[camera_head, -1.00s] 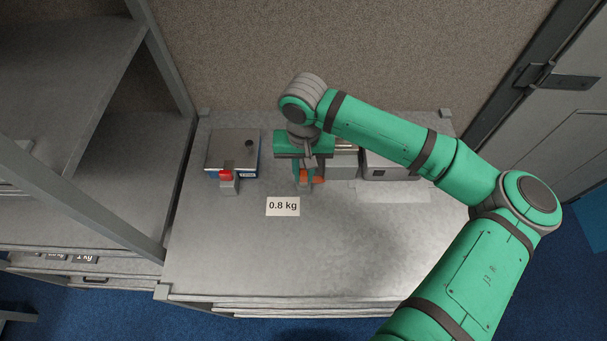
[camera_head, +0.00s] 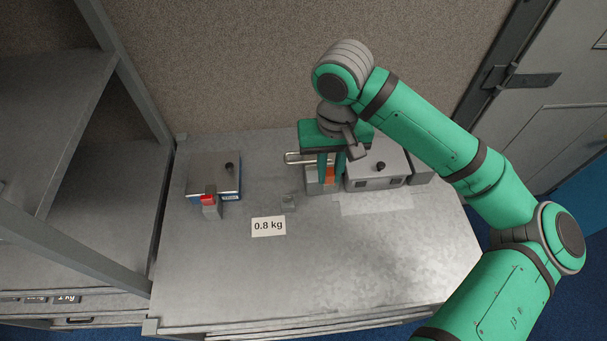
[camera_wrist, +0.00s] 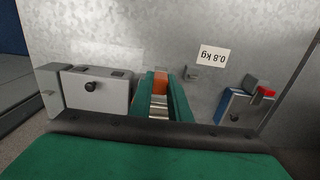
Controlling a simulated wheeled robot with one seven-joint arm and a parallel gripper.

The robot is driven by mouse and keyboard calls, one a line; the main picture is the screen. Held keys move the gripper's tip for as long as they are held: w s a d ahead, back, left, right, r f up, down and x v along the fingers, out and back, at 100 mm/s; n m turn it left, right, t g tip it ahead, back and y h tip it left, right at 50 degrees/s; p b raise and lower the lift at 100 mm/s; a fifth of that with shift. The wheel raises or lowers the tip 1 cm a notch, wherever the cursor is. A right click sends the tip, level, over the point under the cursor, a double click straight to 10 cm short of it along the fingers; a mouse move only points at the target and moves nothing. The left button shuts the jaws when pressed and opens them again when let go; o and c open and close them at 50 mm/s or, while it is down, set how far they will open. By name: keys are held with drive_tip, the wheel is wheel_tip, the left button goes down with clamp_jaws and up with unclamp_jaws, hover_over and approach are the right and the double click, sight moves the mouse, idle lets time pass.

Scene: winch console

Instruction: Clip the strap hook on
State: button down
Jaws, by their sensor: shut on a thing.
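An orange piece (camera_head: 330,174), likely the strap hook, is between the fingers of my gripper (camera_head: 331,172). The gripper is shut on it, and the fingers hide much of it. The orange end also shows in the wrist view (camera_wrist: 160,82), with silvery banded metal (camera_wrist: 158,108) beside it between the fingers. In the head view, a silver bar (camera_head: 298,158) runs behind the fingers, and a low grey block (camera_head: 318,185) stands under them, left of a grey box with a black knob (camera_head: 376,168). I cannot tell whether the hook touches the bar or block.
A blue-sided box with a grey top (camera_head: 214,174) and a red-tipped grey lever (camera_head: 209,203) stands at left. A small grey stub (camera_head: 288,203) is bare near the "0.8 kg" label (camera_head: 268,226). The front of the metal table (camera_head: 300,280) is clear. Shelving (camera_head: 50,220) stands at left.

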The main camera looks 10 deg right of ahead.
drive_tip(key=s+d+r, duration=0.1)
drive_tip(key=d+r, duration=0.2)
drive_tip(key=r, duration=0.2)
drive_tip(key=shift+d+r, duration=0.3)
drive_tip(key=shift+r, duration=0.1)
idle(0.3)
idle(0.6)
